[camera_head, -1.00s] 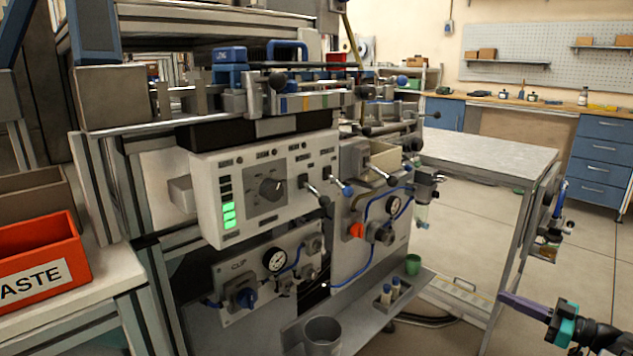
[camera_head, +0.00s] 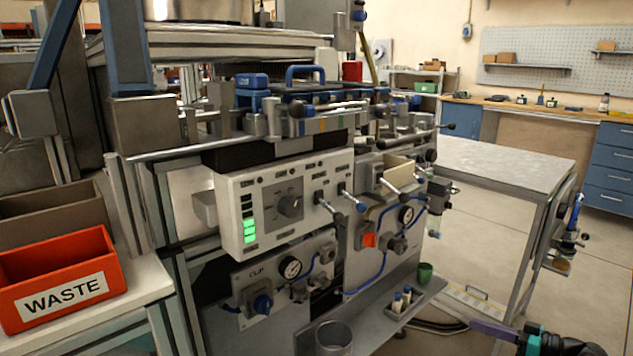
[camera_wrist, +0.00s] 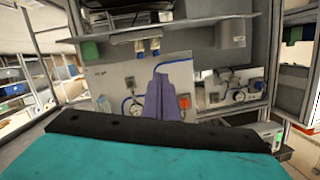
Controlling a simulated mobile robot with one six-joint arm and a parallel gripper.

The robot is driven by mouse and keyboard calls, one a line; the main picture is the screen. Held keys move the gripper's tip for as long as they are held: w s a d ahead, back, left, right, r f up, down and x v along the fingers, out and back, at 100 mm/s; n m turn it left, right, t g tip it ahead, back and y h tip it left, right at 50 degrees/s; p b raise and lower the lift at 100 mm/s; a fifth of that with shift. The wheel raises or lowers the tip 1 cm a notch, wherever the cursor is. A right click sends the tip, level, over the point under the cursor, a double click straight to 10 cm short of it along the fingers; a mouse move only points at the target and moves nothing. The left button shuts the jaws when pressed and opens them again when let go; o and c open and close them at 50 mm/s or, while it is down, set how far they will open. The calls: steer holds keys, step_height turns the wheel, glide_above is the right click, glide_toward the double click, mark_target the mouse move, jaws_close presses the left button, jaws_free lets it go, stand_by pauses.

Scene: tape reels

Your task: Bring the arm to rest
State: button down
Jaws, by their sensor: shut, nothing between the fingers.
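My gripper (camera_head: 476,323) shows at the lower right of the head view, with purple fingers and a teal body. It is held over the floor, to the right of the machine's lower shelf (camera_head: 378,326) and apart from it. In the wrist view the purple fingers (camera_wrist: 163,82) lie together with nothing between them. They point towards the machine front, which appears upside down there. Most of my arm is outside the head view.
The machine's control panel (camera_head: 290,200) has protruding levers and knobs. A metal cup (camera_head: 333,340) and a green cup (camera_head: 425,273) stand on its low shelf. A grey side table (camera_head: 500,157) stands right. A red WASTE bin (camera_head: 60,283) is left. Open floor lies right.

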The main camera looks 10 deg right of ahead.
steer(key=s+a+f+m+g+p, duration=0.1)
steer(key=a+f+g+p, duration=0.35)
steer(key=a, duration=0.55)
steer(key=s+a+f+m+g+p, duration=0.1)
steer(key=a+f+m+g+p, duration=0.25)
steer(key=a, duration=0.55)
steer(key=s+a+f+n+g+p, duration=0.1)
steer(key=a+f+g+p, duration=0.2)
steer(key=a+f+p, duration=0.5)
steer(key=s+a+g+h+p, duration=0.3)
steer(key=s+a+h+p, duration=0.2)
steer(key=s, duration=0.6)
steer(key=s+a+g+h+p, duration=0.4)
steer(key=s+a+p, duration=0.3)
steer(key=s, duration=0.5)
steer(key=shift+r+m+h, duration=0.35)
steer(key=shift+r+h, duration=0.05)
steer(key=shift+r, duration=0.05)
steer(key=shift+s, duration=0.2)
